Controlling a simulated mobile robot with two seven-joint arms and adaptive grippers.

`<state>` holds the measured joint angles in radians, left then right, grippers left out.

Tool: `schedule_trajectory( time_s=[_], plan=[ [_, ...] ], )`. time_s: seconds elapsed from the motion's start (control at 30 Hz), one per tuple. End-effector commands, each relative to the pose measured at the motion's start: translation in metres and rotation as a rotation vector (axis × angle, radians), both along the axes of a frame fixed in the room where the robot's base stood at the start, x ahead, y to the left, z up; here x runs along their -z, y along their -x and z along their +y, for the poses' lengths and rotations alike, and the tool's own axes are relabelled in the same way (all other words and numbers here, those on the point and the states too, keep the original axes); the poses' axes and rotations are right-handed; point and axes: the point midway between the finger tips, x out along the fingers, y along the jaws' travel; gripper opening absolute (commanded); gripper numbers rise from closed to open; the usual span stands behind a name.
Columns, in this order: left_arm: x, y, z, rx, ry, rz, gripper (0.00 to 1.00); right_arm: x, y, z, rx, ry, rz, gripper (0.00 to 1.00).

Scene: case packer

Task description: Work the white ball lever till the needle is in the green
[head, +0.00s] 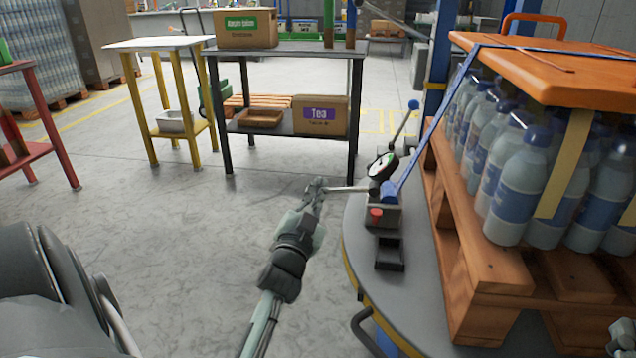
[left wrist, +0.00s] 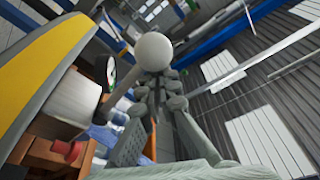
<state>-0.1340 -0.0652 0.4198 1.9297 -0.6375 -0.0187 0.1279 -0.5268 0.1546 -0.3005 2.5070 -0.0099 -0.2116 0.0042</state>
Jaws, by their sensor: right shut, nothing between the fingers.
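My left gripper (head: 317,188) is at the left end of a thin lever rod (head: 347,189) beside the pump unit (head: 384,213). A bit of green shows on the gauge in the left wrist view (left wrist: 111,72). My right gripper (head: 622,334) is partly visible at the bottom right corner, shut and empty.
A second lever with a blue ball (head: 413,104) rises behind the gauge, and a red knob (head: 375,212) is on the unit. A wooden pallet (head: 480,270) with strapped bottles (head: 520,180) stands right of it on the round table (head: 365,240).

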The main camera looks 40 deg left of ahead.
Motion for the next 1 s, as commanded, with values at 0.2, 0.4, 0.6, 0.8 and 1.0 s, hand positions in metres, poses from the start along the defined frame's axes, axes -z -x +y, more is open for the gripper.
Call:
schedule_trajectory(
  time_s=[0.2,0.4,0.6,0.8,1.0],
  plan=[
    [-0.025,0.001,0.002,-0.004,-0.003,0.006,0.00,0.001,0.000,0.000,0.000,0.000,0.001,0.00],
    [-0.067,0.001,0.002,-0.002,-0.006,0.001,0.00,0.001,0.000,0.000,0.000,0.000,0.001,0.00],
    [-0.094,0.000,0.000,-0.001,-0.003,-0.002,0.00,0.001,0.000,0.000,0.000,0.000,0.001,0.00],
    [-0.101,0.000,0.000,-0.001,-0.002,0.000,0.00,0.001,0.000,0.000,0.000,0.000,0.001,0.00],
    [-0.101,0.000,0.000,0.000,-0.002,-0.002,0.00,0.000,0.000,0.000,0.000,0.000,0.001,0.00]
  ],
)
